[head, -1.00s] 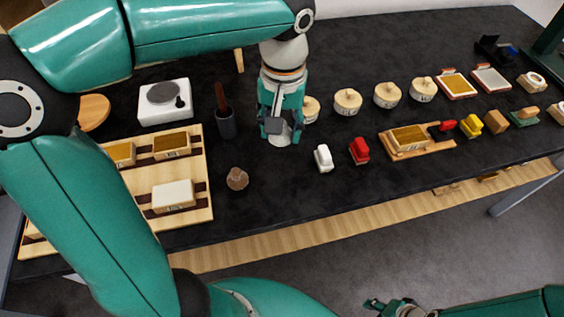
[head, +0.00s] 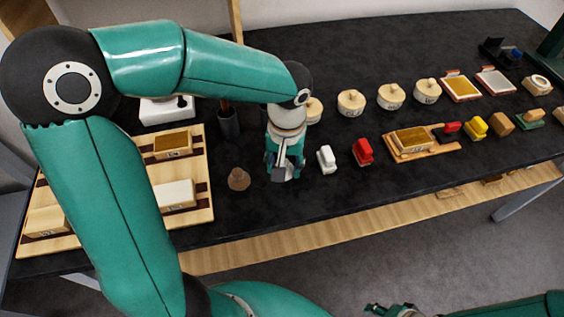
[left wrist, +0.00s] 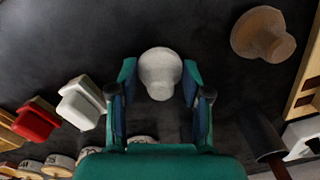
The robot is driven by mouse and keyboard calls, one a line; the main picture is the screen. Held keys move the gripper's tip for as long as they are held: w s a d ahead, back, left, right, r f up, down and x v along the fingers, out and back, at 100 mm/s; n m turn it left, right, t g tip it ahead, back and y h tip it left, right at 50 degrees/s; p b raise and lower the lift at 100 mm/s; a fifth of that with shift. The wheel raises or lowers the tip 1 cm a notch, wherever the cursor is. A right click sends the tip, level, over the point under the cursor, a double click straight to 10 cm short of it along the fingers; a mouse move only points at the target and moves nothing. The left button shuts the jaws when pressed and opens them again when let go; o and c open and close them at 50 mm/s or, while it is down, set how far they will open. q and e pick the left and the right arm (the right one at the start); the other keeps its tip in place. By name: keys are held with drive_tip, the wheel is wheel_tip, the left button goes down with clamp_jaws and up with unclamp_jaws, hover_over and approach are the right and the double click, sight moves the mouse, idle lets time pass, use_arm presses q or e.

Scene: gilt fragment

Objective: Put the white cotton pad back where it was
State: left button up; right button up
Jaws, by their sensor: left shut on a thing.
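The white cotton pad (left wrist: 159,73), a round pale grey-white pad with a knob-like form, sits between the fingertips of my left gripper (left wrist: 159,82) in the left wrist view. The gripper is shut on it. In the head view my left gripper (head: 284,160) points down over the dark table, between a brown pad (head: 239,179) on its left and a white block (head: 326,159) on its right. The fingers mostly hide the pad there. I cannot tell whether the pad touches the table. My right gripper (head: 388,309) shows only partly at the bottom edge, away from the table.
A dark cup (head: 228,124) stands behind the brown pad. A wooden tray (head: 206,205) with blocks lies at the left, partly behind my arm. A red block (head: 363,152) and several round lidded pots (head: 351,102) stand to the right. The front table strip is clear.

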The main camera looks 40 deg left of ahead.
sight(286, 162)
use_arm(q)
drive_tip(key=o, duration=1.2)
drive_tip(key=shift+r, duration=0.1)
wheel_tip(286, 162, up, 12)
drive_tip(key=p, duration=0.1)
drive_tip(key=shift+d, duration=0.2)
drive_tip(key=shift+w, duration=0.1)
